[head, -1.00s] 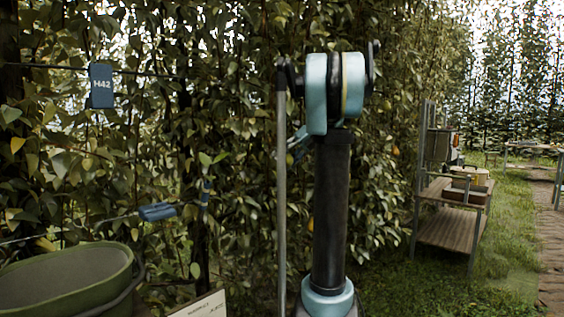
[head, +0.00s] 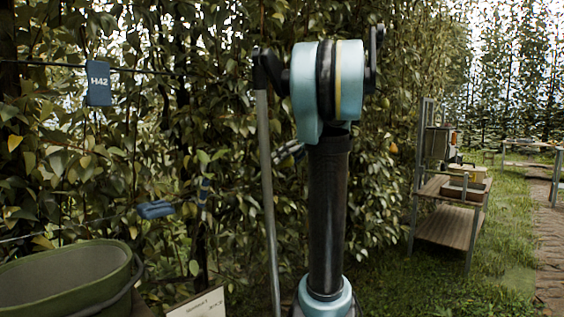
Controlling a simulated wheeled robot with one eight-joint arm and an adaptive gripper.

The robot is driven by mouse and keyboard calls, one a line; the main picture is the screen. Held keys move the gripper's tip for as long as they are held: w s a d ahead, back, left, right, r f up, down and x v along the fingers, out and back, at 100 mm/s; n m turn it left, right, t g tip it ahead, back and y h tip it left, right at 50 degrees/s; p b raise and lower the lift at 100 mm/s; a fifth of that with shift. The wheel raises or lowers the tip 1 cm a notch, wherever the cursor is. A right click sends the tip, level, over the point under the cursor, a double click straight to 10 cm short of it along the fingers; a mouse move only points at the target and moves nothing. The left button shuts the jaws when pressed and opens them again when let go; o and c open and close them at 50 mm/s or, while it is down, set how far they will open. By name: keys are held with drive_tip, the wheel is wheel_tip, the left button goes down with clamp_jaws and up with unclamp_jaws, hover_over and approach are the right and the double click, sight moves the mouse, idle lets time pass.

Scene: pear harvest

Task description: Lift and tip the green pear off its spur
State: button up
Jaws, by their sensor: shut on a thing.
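The green pear cannot be made out in the head view; the leaves and my own arm may hide it. My arm (head: 328,190) stands upright in front of the hedge, with its light-blue elbow at the top. A small grey part of my arm (head: 288,151) shows behind the column, close to the leaves. I cannot tell which part it is. My gripper itself is not recognizable, and what lies between its jaws is hidden.
A leafy trellis hedge (head: 230,110) fills the left and middle. A blue H42 tag (head: 98,83) and a blue clip (head: 156,209) hang on wires. A green tub (head: 62,258) and a sign (head: 197,303) stand front left. A shelf rack (head: 447,226) stands right, beside open grass.

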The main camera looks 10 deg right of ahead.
sight(287, 161)
drive_tip(key=s+n+t, duration=0.1)
drive_tip(key=s+t, duration=0.1)
drive_tip(key=s+n+t+y, duration=0.1)
drive_tip(key=s+n+t, duration=0.1)
drive_tip(key=s, duration=0.1)
drive_tip(key=shift+s, duration=0.3)
